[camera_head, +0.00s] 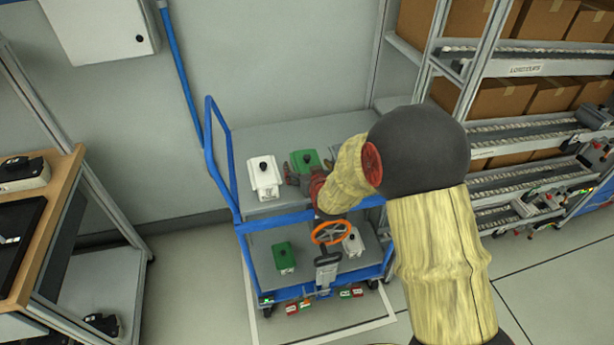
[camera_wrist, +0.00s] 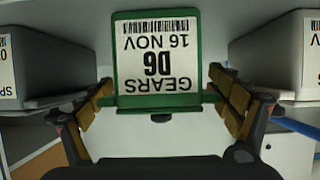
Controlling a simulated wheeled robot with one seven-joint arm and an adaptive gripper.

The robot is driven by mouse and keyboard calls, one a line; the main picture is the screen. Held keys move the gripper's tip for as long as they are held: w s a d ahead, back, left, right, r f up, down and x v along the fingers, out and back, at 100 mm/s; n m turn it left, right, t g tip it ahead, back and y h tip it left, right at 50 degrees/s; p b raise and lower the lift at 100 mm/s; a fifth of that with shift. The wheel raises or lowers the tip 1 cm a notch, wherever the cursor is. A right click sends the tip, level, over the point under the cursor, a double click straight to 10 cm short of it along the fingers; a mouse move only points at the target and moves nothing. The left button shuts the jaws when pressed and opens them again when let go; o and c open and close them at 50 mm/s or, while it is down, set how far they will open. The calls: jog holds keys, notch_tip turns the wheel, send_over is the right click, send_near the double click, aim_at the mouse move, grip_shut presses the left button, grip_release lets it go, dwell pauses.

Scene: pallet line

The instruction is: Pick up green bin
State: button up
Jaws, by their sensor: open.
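A green bin (camera_head: 304,158) stands on the top shelf of a blue cart (camera_head: 246,207), partly hidden by my gripper in the head view. In the wrist view the green bin (camera_wrist: 157,104) is centred and shows a white label reading GEARS, 16 NOV, D6, upside down. My gripper (camera_wrist: 158,92) is open, with one finger on each side of the bin's lower part. I cannot tell whether the fingers touch it. In the head view my gripper (camera_head: 305,175) is at the bin's near side. A second green bin (camera_head: 284,257) stands on the lower shelf.
Another white bin (camera_head: 352,243) is on the lower shelf. A conveyor rack with cardboard boxes (camera_head: 540,18) stands right, and a wooden-topped bench (camera_head: 55,190) left.

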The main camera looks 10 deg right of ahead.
jog(key=c, duration=0.3)
jog(key=c, duration=1.4)
jog(key=shift+w+r, duration=0.1)
jog(key=shift+r, duration=0.05)
jog(key=shift+c, duration=0.5)
